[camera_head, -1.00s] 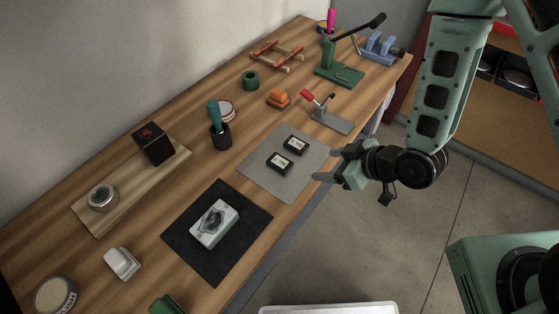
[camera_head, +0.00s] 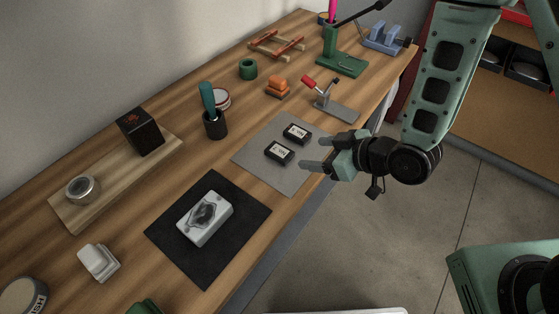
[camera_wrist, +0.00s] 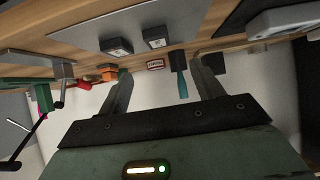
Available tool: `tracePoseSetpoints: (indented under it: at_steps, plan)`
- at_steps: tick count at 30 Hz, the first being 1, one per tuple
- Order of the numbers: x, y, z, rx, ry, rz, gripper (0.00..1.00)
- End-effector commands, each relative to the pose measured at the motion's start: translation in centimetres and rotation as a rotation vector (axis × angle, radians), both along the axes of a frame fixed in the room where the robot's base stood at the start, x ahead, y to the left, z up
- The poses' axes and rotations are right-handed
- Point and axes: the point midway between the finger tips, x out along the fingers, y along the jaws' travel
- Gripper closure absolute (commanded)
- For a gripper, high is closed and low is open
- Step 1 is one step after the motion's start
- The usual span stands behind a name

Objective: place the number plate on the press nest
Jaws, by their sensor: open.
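Two small black blocks with white labelled faces, the farther (camera_head: 296,133) and the nearer (camera_head: 278,152), lie on a grey mat (camera_head: 258,174); either may be the number plate, and I cannot read the labels surely. They also show in the wrist view, left (camera_wrist: 116,46) and right (camera_wrist: 155,37). My gripper (camera_head: 306,152) is open and empty, just right of them at the bench's front edge, its fingers pointing left toward them. Its spread fingers also show in the wrist view (camera_wrist: 160,70). A green lever press (camera_head: 341,65) stands at the far end; I cannot make out its nest.
A grey-white block (camera_head: 205,217) sits on a black mat (camera_head: 165,233). A red-handled clamp (camera_head: 325,98) on a metal plate stands beyond the grey mat. A dark cup with a teal-handled tool (camera_head: 214,124), orange blocks (camera_head: 277,87) and a blue vise (camera_head: 384,38) are also on the bench.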

Motion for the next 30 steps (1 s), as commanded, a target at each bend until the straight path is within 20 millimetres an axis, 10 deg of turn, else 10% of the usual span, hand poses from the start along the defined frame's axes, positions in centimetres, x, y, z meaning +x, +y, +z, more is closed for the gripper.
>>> tracePoseSetpoints:
  at_steps: [30]
  plan:
    - [2.8, 3.7, -3.3, 0.001, 0.002, 0.001, 0.34]
